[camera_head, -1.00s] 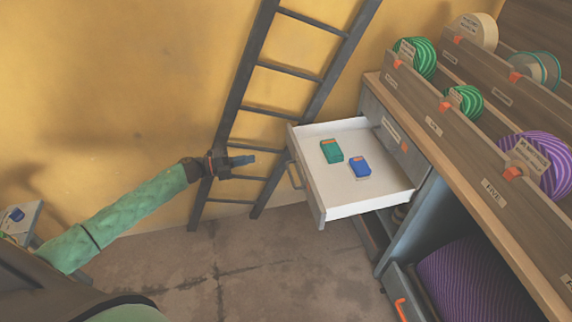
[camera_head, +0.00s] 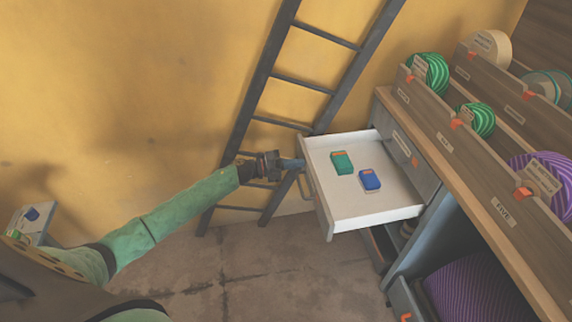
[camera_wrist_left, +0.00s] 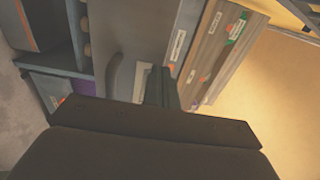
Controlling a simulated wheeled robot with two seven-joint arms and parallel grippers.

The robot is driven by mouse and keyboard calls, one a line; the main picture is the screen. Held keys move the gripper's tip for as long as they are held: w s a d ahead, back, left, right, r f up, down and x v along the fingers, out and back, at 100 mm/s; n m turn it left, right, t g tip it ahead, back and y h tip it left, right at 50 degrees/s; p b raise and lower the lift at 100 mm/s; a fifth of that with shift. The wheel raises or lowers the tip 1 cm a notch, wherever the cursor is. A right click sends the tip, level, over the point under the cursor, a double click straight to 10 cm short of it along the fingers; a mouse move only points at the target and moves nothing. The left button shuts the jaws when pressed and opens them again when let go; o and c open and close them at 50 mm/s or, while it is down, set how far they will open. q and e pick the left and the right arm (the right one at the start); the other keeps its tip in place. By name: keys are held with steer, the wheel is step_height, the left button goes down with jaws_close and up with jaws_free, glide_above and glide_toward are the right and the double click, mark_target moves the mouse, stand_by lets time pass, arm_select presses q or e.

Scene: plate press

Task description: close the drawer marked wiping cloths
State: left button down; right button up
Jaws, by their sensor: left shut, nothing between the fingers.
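A white-lined drawer (camera_head: 375,209) stands pulled out of the grey cabinet in the head view. A green box (camera_head: 342,163) and a blue box (camera_head: 369,180) lie inside it. Its front faces left and carries a curved handle (camera_head: 304,187), which also shows in the left wrist view (camera_wrist_left: 113,76). I cannot read a wiping cloths mark on it. My left gripper (camera_head: 299,164) is shut and empty, its tips close to the drawer front beside the handle; I cannot tell whether they touch. The shut fingers also show in the left wrist view (camera_wrist_left: 164,88). My right gripper is not in view.
A dark ladder (camera_head: 262,110) leans on the yellow wall behind my left gripper. Shelves with ribbon rolls (camera_head: 431,73) rise above the cabinet at right. A lower compartment holds a large purple roll (camera_head: 470,290). The floor (camera_head: 260,262) left of the drawer is clear.

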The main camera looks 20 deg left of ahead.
arm_select(q)
steer(key=shift+w+d, duration=0.15)
steer(key=shift+d, duration=0.05)
stand_by(0.3)
glide_above(367, 166)
steer(key=a, duration=0.1)
steer(key=shift+s+b, duration=0.3)
steer(key=shift+w+d, duration=0.35)
steer(key=shift+d, duration=0.1)
